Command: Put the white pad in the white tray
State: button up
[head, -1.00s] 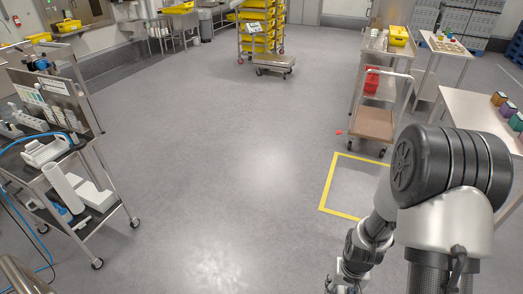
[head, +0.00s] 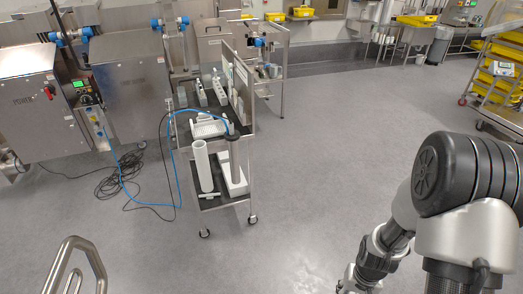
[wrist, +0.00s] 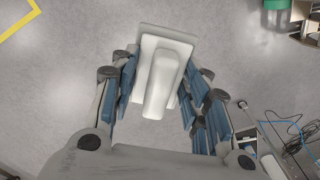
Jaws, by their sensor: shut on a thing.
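My gripper (wrist: 160,85) is shut on the white pad (wrist: 160,88), a pale block with a raised rounded ridge, held between the blue-grey fingers in the wrist view. A steel cart (head: 218,204) stands left of centre. A white tray-like thing (head: 209,128) sits on its middle shelf. A second low white tray-like thing (head: 236,186) is on its bottom shelf, partly hidden. I cannot tell which is the task's tray. My gripper is apart from both.
A white cylinder (head: 202,166) stands on the bottom shelf. A blue hose (head: 181,170) and black cables (head: 118,180) lie by the steel machines at left. A metal rail (head: 78,255) is at bottom left. The floor between the cart and my arm is clear.

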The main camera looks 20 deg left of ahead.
aim_at(210, 131)
jog(key=i+j+u, duration=0.3)
jog(key=i+u, duration=0.15)
jog(key=i+j+u, duration=0.1)
jog(key=i+u, duration=0.3)
jog(key=i, duration=0.15)
jog(key=i+u, duration=0.45)
jog(key=i, duration=0.05)
